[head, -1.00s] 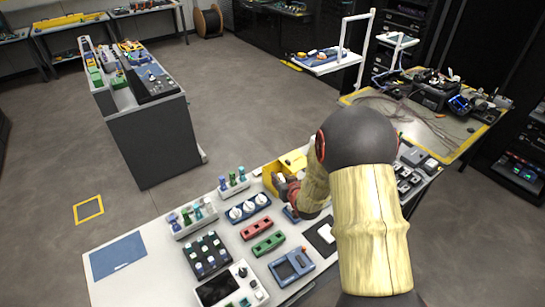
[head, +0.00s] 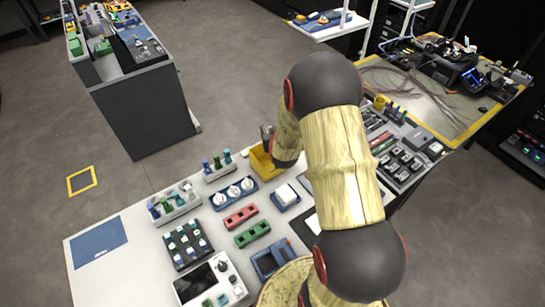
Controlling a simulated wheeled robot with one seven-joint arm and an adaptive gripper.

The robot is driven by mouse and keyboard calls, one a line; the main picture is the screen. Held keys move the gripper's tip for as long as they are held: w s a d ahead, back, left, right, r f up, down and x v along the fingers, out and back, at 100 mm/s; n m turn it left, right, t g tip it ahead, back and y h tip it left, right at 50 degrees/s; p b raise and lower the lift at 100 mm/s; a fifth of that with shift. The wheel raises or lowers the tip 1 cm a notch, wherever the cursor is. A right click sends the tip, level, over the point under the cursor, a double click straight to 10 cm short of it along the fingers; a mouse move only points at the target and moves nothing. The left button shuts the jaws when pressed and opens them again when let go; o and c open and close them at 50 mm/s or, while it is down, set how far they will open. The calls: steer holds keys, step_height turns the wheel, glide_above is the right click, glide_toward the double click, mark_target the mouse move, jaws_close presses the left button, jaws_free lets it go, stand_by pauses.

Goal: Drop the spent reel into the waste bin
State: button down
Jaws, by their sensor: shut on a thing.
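My gripper (head: 267,134) shows only as a small dark part at the left of my arm, over the back of an open yellow bin (head: 260,163), likely the waste bin. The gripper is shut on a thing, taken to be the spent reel. My forearm and the gripper hide that reel, and its shape cannot be made out. The bin stands at the back edge of the white workbench (head: 135,262); my wrist covers its right side.
A blue tray with white round pieces (head: 234,192) and a blue holder with a white block (head: 286,196) stand in front of the bin. A rack of small bottles (head: 217,167) is left of it. A blue mat (head: 98,243) lies at the bench's left end.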

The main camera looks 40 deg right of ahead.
steer(key=shift+f+b, duration=0.95)
steer(key=shift+f, duration=1.5)
steer(key=c, duration=1.5)
jaws_free()
steer(key=shift+o, duration=0.2)
steer(key=shift+s+a, duration=0.1)
steer(key=v, duration=1.1)
steer(key=shift+s+r, duration=0.2)
steer(key=shift+s, duration=0.1)
steer(key=shift+a, duration=0.1)
